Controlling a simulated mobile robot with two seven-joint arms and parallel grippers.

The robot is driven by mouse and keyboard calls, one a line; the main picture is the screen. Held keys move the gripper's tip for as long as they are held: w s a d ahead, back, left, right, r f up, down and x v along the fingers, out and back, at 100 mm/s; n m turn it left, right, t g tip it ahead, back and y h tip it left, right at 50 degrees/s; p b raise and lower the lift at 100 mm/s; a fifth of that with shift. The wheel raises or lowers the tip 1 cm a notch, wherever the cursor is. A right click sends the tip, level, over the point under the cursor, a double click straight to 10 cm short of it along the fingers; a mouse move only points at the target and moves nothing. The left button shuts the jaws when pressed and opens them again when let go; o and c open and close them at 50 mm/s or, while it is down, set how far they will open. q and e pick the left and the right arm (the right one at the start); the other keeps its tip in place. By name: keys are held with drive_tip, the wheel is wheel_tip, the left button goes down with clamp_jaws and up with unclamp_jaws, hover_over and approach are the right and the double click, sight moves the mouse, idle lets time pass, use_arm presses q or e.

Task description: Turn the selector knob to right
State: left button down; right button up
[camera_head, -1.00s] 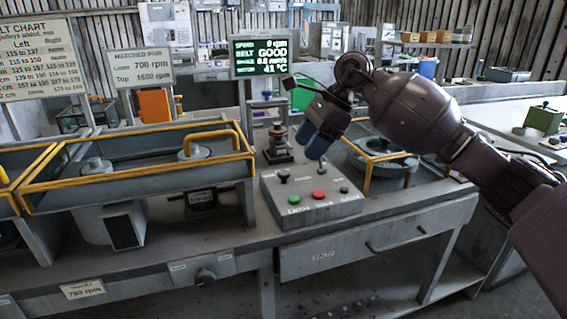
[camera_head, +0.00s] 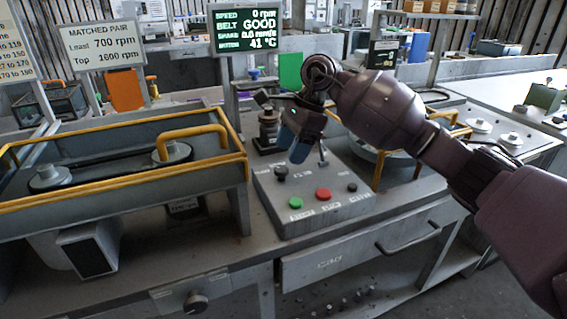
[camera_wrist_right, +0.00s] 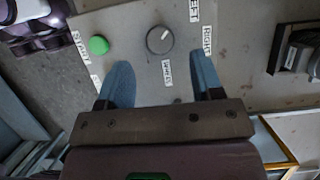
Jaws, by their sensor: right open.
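The grey control panel (camera_head: 325,215) stands on the bench. The dark selector knob (camera_head: 281,173) is at its back left. In the right wrist view the selector knob (camera_wrist_right: 160,40) is round and grey, its white mark pointing to the upper right, towards the LEFT label (camera_wrist_right: 194,10). The RIGHT label (camera_wrist_right: 207,40) is just below that one. My right gripper (camera_head: 291,152) is above the back of the panel. In the wrist view its two blue fingers (camera_wrist_right: 157,82) are spread and empty, with the knob ahead of the gap, apart from both. My left gripper is not in view.
A green button (camera_head: 295,203), a red button (camera_head: 323,194) and a small black knob (camera_head: 352,187) are on the panel. A metal lever (camera_head: 323,157) stands near the gripper. Yellow guard rails (camera_head: 245,165) flank the panel. A screen (camera_head: 247,31) is behind.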

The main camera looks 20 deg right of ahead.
sight(282, 168)
drive_tip(key=shift+x, duration=2.1)
drive_tip(key=c, duration=0.9)
drive_tip(key=shift+r, duration=0.1)
